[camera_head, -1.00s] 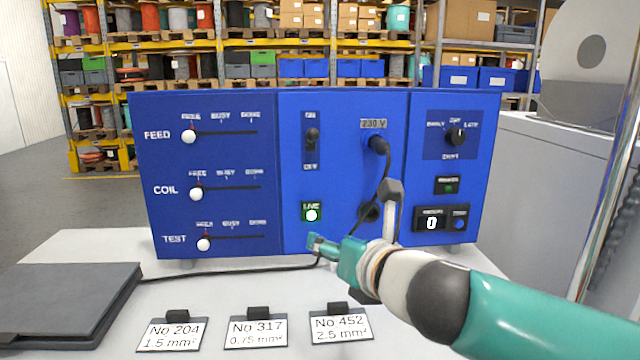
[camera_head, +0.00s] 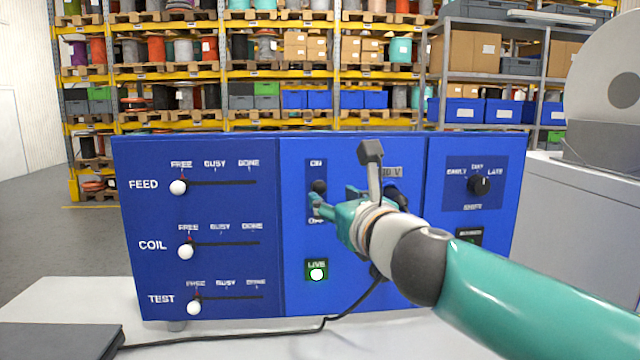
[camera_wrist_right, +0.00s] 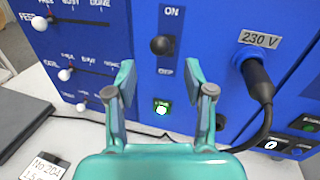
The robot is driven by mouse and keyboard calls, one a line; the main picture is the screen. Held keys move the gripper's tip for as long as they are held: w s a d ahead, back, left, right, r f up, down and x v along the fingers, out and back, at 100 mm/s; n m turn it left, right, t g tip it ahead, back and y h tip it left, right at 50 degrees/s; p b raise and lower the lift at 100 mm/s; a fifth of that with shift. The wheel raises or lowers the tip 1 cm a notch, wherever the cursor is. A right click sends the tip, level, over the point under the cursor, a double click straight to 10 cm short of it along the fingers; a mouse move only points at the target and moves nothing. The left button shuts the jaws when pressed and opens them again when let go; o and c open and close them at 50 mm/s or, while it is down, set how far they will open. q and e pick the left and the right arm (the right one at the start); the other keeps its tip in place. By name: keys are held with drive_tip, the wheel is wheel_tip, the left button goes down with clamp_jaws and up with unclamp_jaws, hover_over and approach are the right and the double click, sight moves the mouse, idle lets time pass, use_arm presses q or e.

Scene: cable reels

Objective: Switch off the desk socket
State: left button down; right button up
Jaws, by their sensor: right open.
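The desk socket's switch (camera_head: 319,186) is a black knob on a vertical slot in the blue panel, between the words ON and OFF. It shows in the right wrist view (camera_wrist_right: 162,45) close under ON. The LIVE lamp (camera_head: 316,273) below it glows white in a green frame. A black plug sits in the 230 V socket; in the wrist view the plug (camera_wrist_right: 256,72) is right of the switch. My right gripper (camera_head: 330,203) is in front of the panel near the switch's lower end. In the wrist view its fingers (camera_wrist_right: 165,85) are apart and empty. My left gripper is out of view.
The FEED, COIL and TEST sliders (camera_head: 186,251) stand to the left, with knobs near FREE. A rotary dial (camera_head: 479,185) is to the right. The plug's black cable (camera_head: 340,317) runs down onto the table. A dark folder (camera_head: 60,340) lies at front left.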

sight(323, 190)
drive_tip(key=p+x, duration=0.2)
drive_tip(key=x, duration=0.6)
clamp_jaws()
